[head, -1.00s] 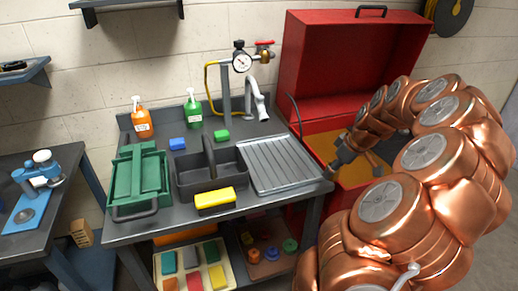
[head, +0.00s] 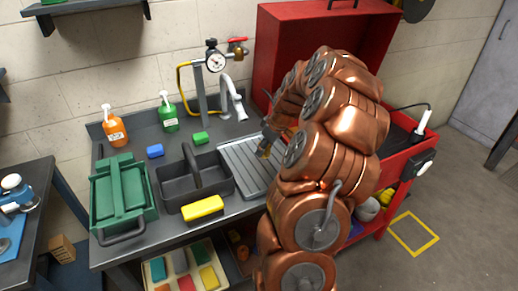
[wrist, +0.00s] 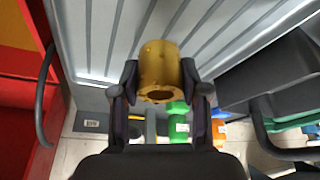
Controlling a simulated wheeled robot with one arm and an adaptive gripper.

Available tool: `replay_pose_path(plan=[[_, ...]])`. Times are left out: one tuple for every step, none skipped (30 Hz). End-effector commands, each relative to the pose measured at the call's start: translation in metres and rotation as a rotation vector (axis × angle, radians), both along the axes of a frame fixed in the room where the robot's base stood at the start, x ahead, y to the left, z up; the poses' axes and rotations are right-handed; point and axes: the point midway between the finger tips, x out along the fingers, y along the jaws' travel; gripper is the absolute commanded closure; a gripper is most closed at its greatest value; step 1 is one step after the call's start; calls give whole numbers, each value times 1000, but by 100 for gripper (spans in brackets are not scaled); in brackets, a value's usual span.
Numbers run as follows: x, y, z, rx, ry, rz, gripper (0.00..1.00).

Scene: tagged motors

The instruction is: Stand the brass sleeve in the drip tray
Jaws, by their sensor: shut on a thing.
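The brass sleeve (wrist: 158,66) is a short golden tube between the two dark fingers of my gripper (wrist: 160,82) in the wrist view. The fingers are shut on its sides, and its open end with a dark bore faces the camera. In the head view the sleeve (head: 264,152) shows small below my gripper (head: 268,141), over the right part of the drip tray. The drip tray (head: 238,154) is grey and ribbed, and its ribs (wrist: 98,32) fill the upper wrist view. I cannot tell whether the sleeve touches the tray. My arm hides the tray's right side.
A dark caddy (head: 170,187) with a handle stands left of the tray, a yellow sponge (head: 203,208) at its front. A gauge and tap stand (head: 200,95) rises behind. A green toolbox (head: 122,200) sits farther left. The red cabinet (head: 300,45) is at the back right.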

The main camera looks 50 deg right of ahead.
Motion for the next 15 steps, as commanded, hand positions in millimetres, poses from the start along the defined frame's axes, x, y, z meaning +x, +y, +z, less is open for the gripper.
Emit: replay_pose_path(plan=[[8,2,2,-1,1,2,100],[12,3,2,0,0,1,100],[16,3,1,0,-1,1,100],[18,3,1,-1,-1,1,100],[20,4,1,-1,-1,1,100],[22,4,0,-1,-2,1,100],[23,5,0,-1,-2,1,100],[24,5,-1,-1,-2,0,100],[24,5,-2,0,-1,0,100],[23,5,-4,1,-1,-1,100],[23,5,-6,2,0,0,100],[23,6,-10,3,1,-1,100],[23,6,-13,3,2,-1,100],[23,6,-17,3,2,-1,100],[23,5,-21,3,2,-1,100]])
